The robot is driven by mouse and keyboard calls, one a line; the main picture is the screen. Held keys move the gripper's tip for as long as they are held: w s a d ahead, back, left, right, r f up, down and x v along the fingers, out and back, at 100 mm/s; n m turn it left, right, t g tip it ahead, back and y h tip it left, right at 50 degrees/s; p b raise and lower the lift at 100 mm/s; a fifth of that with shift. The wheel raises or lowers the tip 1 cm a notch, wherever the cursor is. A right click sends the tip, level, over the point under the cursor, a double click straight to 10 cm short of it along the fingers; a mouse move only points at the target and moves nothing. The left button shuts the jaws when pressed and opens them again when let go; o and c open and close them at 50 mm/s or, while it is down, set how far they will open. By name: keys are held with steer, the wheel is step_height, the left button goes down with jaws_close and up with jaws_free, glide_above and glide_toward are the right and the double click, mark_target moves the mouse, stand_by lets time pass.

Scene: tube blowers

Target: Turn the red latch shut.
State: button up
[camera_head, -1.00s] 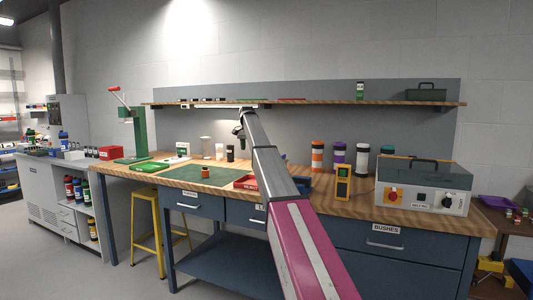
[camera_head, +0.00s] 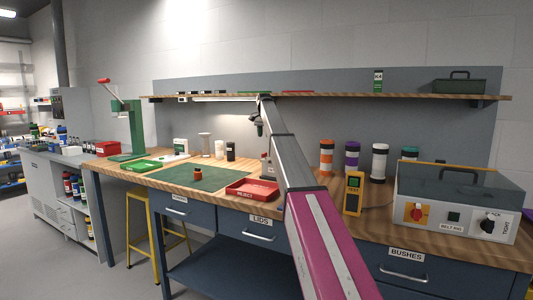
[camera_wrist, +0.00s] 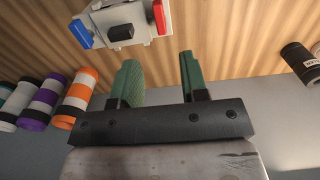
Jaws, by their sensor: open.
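In the wrist view, a red latch (camera_wrist: 159,17) stands at the right side of a white fixture (camera_wrist: 125,30) with a dark block in its middle. A blue piece (camera_wrist: 81,31) is at the fixture's left side. The top of the fixture is cut off by the frame. My gripper (camera_wrist: 160,78) has two green fingers spread apart with nothing between them. The red latch lies ahead of them, apart from both. In the head view my gripper (camera_head: 260,126) is above the back of the bench, and the latch cannot be made out for certain.
Striped rolls (camera_wrist: 60,98) lie left of my fingers in the wrist view; a dark cylinder (camera_wrist: 298,58) is at right. On the wooden bench are a red reject tray (camera_head: 252,190), a green mat (camera_head: 185,178), a yellow tester (camera_head: 353,193) and a belt rig (camera_head: 455,213). A shelf (camera_head: 330,97) runs above.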

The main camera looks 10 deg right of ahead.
mark_target(264, 156)
step_height(264, 156, down, 10)
steer(key=shift+f, duration=0.25)
stand_by(0.3)
jaws_close()
